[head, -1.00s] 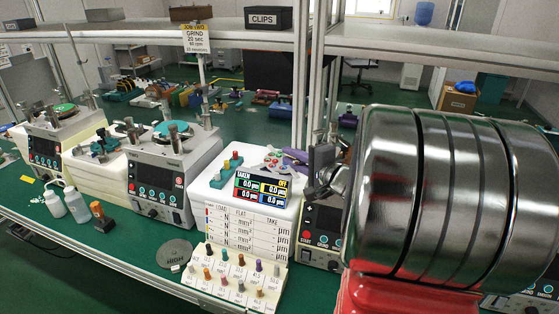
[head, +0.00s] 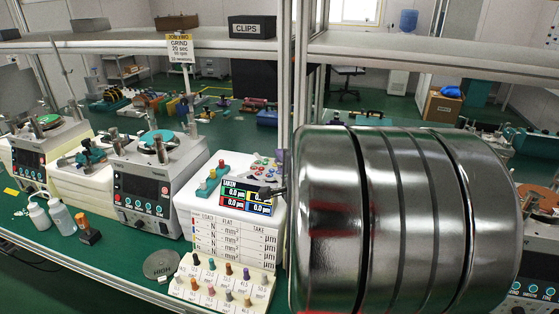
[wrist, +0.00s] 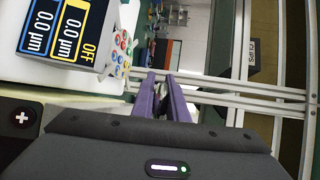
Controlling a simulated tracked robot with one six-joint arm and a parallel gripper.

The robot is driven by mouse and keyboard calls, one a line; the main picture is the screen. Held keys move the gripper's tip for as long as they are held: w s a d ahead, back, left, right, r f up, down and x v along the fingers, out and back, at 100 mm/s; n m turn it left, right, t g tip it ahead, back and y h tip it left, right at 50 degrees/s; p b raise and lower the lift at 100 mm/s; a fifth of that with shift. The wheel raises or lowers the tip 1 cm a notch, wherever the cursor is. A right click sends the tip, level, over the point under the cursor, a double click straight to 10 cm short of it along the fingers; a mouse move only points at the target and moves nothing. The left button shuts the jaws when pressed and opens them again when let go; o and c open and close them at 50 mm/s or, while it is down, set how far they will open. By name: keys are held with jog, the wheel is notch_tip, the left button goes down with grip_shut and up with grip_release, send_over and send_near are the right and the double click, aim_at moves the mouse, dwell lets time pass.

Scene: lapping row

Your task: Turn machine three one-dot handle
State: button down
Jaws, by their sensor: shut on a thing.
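My gripper (wrist: 160,78) shows in the wrist view as two purple fingers close together, nearly parallel. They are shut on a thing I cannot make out. In the head view my own large metal arm part hides most of the gripper. Grey lapping machines with dark panels stand along the green bench: one at far left (head: 38,158), one left of centre (head: 150,185), and part of one at far right (head: 535,285). The area between the white gauge box and the right machine is hidden behind my arm. I cannot make out a one-dot handle or machine numbers.
A white gauge box (head: 228,222) with a display stands left of my arm; its keys also show in the wrist view (wrist: 121,48). A rack of coloured pegs (head: 215,285), bottles (head: 60,215) and a round plate (head: 161,264) lie in front. A shelf (head: 130,46) runs above.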

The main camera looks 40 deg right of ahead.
jog(key=shift+d+f+m, duration=0.1)
jog(key=shift+f+m, duration=0.2)
jog(key=shift+f, duration=0.05)
dwell(0.3)
jog(key=c, duration=2)
grip_release()
jog(key=shift+w, duration=0.15)
jog(key=shift+o, duration=1.3)
jog(key=shift+r, duration=0.2)
